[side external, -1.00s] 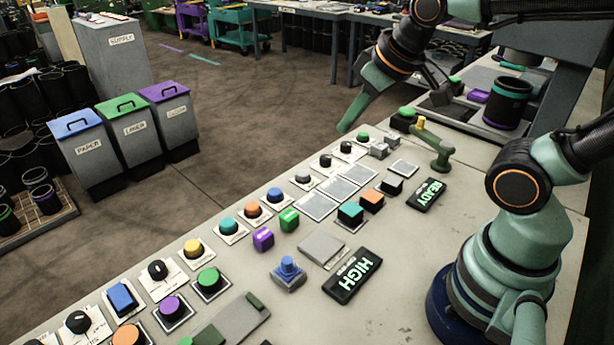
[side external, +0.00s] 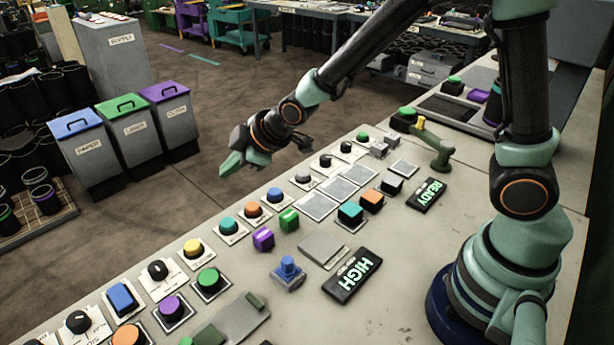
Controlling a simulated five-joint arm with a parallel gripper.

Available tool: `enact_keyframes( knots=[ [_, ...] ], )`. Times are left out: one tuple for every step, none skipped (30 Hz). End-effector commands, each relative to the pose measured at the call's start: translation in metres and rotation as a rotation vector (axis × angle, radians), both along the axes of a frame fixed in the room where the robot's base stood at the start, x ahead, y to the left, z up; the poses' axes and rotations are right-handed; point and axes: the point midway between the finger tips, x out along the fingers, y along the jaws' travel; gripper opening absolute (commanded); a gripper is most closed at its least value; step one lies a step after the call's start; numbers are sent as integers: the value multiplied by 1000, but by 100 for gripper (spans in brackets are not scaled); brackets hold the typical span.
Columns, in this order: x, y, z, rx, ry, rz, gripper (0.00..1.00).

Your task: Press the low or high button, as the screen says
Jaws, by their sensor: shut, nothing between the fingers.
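A dark screen (side external: 352,275) lying on the panel reads HIGH in light green letters. My gripper (side external: 232,164) is shut and empty, held in the air beyond the panel's far edge, to the upper left of the blue button, touching nothing.
A blue joystick-like knob (side external: 288,270) and a green-handled lever (side external: 432,144) stand up from the panel. Three lidded bins (side external: 129,125) stand on the floor at the left.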

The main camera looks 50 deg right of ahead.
Motion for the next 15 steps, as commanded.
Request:
enact_keyframes(
  knots=[
    [2, 5, -6, -9, -7, 20, 0],
    [3, 7, -9, -14, -14, 29, 0],
    [4, 10, -11, -18, -19, 39, 0],
    [5, 11, -13, -21, -22, 46, 0],
    [5, 12, -14, -24, -26, 51, 0],
    [6, 14, -14, -25, -30, 56, 0],
    [6, 14, -15, -27, -31, 58, 0],
    [6, 14, -15, -28, -32, 60, 0],
    [7, 15, -15, -28, -34, 61, 0],
    [7, 15, -15, -28, -34, 61, 0],
    [7, 14, -15, -28, -34, 61, 0],
    [7, 14, -15, -27, -34, 60, 0],
    [7, 14, -15, -27, -34, 60, 0],
    [7, 14, -15, -27, -34, 60, 0],
    [7, 14, -15, -27, -34, 59, 0]
  ],
)
